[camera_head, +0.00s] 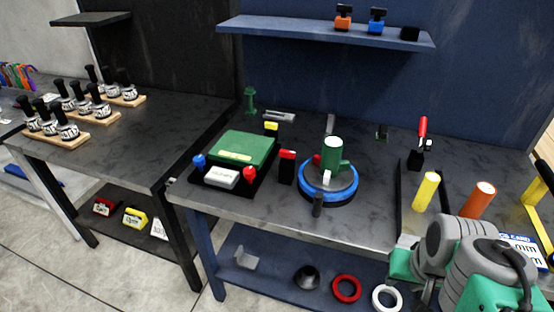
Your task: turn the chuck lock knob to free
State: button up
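The tilting positioner stands on the dark bench in the middle of the view, with a blue ring (345,199) around a grey round plate (347,180). A green upright part (331,156) with a white top stands on the plate. A small red part (317,159) shows at its left side, and a dark upright handle (317,205) stands at the front of the ring. I cannot tell which of these is the chuck lock knob, nor its setting. My grey and green arm (456,246) is at the lower right, apart from the positioner. No gripper fingers show.
A green-topped box (240,149) with blue and red knobs stands left of the positioner. A red-topped black block (287,166) is between them. Yellow (427,192) and orange (478,200) cylinders and a red-handled clamp (422,131) stand right. A shelf (320,31) overhangs the back.

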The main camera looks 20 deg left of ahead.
aim_at(289, 155)
jog(key=u, duration=0.65)
jog(key=i, duration=0.5)
jog(key=z, duration=0.2)
jog(key=k, duration=1.05)
jog(key=u, duration=0.6)
jog(key=i, duration=1.5)
jog(key=z, duration=0.5)
